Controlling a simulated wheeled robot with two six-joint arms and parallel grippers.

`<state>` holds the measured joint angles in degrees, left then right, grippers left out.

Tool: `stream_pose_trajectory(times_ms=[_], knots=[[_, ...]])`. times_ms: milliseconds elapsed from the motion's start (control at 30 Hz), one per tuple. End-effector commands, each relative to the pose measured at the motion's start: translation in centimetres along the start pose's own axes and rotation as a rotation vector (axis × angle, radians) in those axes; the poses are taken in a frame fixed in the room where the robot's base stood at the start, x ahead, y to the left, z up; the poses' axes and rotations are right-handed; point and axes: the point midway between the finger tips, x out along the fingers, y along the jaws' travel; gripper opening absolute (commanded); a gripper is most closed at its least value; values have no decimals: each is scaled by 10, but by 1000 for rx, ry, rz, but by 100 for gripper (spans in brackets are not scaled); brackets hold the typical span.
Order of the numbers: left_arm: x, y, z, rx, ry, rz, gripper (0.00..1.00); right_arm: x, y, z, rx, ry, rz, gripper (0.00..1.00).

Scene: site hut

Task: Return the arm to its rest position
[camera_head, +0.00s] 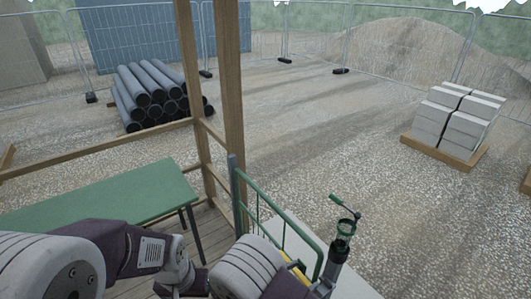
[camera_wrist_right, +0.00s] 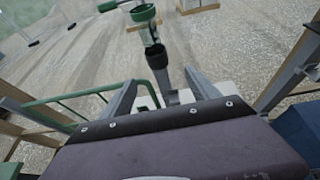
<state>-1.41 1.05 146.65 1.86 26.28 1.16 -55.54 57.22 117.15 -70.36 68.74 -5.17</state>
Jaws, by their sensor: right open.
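My right arm reaches in along the bottom of the head view, and its gripper (camera_head: 316,285) is low at the bottom, partly hidden by the wrist. In the right wrist view the two fingers of my right gripper (camera_wrist_right: 162,76) are spread apart with nothing held between them. An upright instrument with a clear and green body (camera_head: 344,232) stands on a dark grey post just beyond the gripper; it also shows in the right wrist view (camera_wrist_right: 146,32), past the fingertips. My left gripper is out of view.
A green railing (camera_head: 277,224) and wooden posts (camera_head: 229,90) stand close to my arm. A green table (camera_head: 105,205) is at the left. Black pipes (camera_head: 150,92) and grey blocks on a pallet (camera_head: 455,118) lie farther out on open gravel.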

Motion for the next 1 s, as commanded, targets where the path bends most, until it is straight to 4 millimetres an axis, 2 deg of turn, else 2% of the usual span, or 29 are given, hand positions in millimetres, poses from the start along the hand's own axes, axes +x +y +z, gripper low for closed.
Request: stream_pose_trajectory(times_ms=[33, 233, 333, 467, 567, 600, 667, 700, 767, 800, 833, 900, 1000], knots=[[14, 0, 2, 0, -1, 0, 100, 11, 0, -6, 28, 5, -19, 70], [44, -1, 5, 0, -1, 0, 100, 45, -4, 4, 158, 23, -105, 70], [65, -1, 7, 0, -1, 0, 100, 67, -20, 11, 250, 32, -185, 70], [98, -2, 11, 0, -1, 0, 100, 97, -59, 11, 418, 72, -349, 70], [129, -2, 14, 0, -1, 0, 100, 114, -102, -3, 602, 136, -517, 70], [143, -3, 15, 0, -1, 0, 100, 117, -122, -13, 693, 171, -595, 70], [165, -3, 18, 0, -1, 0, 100, 119, -150, -36, 860, 236, -721, 70], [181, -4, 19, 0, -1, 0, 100, 116, -165, -54, 994, 287, -809, 70], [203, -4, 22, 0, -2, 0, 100, 107, -180, -86, 1230, 375, -940, 70], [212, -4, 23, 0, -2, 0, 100, 98, -181, -103, 1396, 436, -1015, 70], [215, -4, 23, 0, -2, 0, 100, 90, -177, -111, 1504, 477, -1059, 70], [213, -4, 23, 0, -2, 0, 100, 73, -163, -120, 1708, 557, -1131, 70], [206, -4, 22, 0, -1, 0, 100, 56, -142, -129, 1877, 630, -1202, 70]])
